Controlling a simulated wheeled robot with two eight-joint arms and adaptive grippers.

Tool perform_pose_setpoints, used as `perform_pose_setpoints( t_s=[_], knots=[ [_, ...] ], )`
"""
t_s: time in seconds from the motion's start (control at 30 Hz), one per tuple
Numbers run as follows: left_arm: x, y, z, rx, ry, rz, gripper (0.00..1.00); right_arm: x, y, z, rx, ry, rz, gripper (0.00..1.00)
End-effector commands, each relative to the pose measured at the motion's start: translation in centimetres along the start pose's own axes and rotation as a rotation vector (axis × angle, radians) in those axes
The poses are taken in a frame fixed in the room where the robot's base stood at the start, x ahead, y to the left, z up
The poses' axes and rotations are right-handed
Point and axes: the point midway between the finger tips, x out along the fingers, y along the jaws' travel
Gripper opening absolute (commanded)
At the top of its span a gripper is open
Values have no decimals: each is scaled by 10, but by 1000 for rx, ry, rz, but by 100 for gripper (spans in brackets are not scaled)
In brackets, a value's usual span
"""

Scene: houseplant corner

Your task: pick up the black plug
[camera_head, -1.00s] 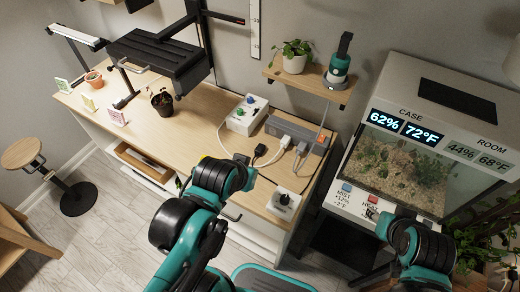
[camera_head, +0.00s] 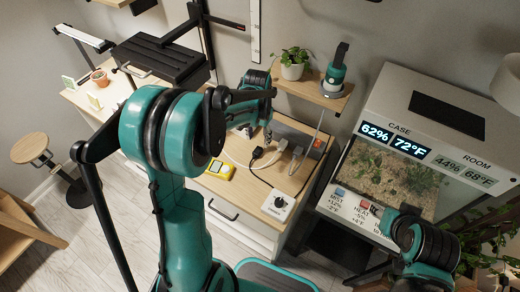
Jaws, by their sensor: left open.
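The black plug (camera_head: 257,153) lies on the wooden bench top, with a dark cord running from it. It is just left of two white plugs (camera_head: 282,146) by the grey power strip (camera_head: 312,143). My left arm reaches over the bench, and its open gripper (camera_head: 267,132) points down just above and slightly right of the black plug. No gap between the fingers and the plug can be made out clearly, and nothing shows held. My right gripper (camera_head: 384,217) is low at the case's front panel; its fingers are too small and dark to read.
A yellow meter (camera_head: 220,170) and a white dial box (camera_head: 278,205) lie near the bench's front edge. A shelf (camera_head: 315,95) with a potted plant (camera_head: 293,60) and a green lamp-like device (camera_head: 337,72) overhangs behind. The glass case (camera_head: 400,175) stands at right.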

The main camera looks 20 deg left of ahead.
Motion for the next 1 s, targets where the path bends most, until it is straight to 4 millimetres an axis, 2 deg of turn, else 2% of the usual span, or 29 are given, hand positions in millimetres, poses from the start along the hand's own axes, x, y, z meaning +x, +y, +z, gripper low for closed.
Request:
perform_pose_setpoints(
  t_s=[0.47, 0.73, 0.97, 1.0],
  knots=[
    [47, -6, -3, 6, -28, 8, 48, 11, 0, 8, 0, 0, 0, 40],
    [87, -8, 1, 7, -27, 7, 48, 27, 0, 20, 0, 0, 0, 40],
    [89, -8, 1, 7, -27, 7, 48, 27, 0, 19, 0, 0, 0, 40],
    [89, -8, 1, 7, -27, 7, 46, 27, 0, 19, 0, 0, 0, 40]
  ],
)
